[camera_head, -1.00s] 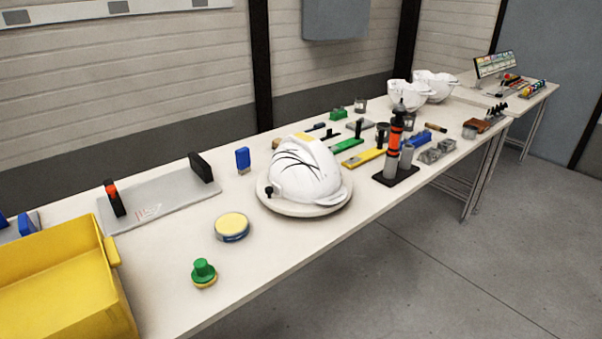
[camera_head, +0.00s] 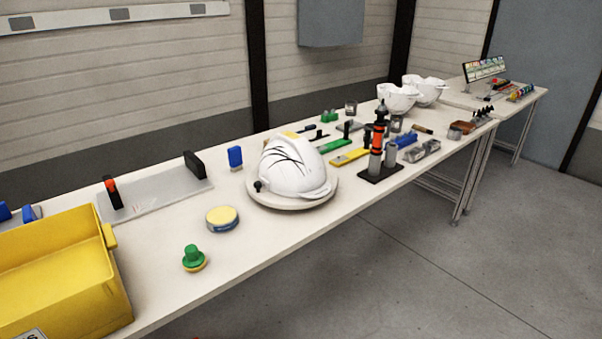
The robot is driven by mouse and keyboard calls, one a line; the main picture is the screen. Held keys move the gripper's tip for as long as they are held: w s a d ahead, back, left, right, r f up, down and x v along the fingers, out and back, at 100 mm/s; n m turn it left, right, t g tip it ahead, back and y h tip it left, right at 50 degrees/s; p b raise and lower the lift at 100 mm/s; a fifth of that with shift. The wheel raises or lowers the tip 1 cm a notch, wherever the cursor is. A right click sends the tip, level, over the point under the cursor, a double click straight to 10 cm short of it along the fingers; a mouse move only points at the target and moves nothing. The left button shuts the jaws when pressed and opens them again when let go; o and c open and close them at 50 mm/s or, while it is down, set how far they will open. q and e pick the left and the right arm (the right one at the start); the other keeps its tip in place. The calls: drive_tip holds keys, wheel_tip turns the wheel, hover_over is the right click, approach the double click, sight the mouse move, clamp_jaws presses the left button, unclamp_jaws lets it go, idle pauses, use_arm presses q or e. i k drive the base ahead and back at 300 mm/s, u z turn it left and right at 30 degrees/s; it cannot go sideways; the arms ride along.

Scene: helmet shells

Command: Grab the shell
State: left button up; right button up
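A white helmet shell (camera_head: 292,168) with dark crack-like lines sits on a round pale stand (camera_head: 318,202) in the middle of the long table. Two more white shells stand at the far end of the table, one nearer (camera_head: 396,98) and one just behind it (camera_head: 425,90). Neither of my grippers shows in the head view.
A yellow bin (camera_head: 62,280) stands at the near left of the table (camera_head: 165,295). A green-knobbed piece (camera_head: 194,257), a round yellow-topped tin (camera_head: 222,218) and a black stand with an orange-banded tool (camera_head: 379,140) are near the shell. Floor at right is clear.

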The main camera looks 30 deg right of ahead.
sight(291, 167)
drive_tip(key=k, duration=0.95)
drive_tip(key=z, duration=0.8)
drive_tip(key=i, duration=0.85)
drive_tip(key=z, duration=0.25)
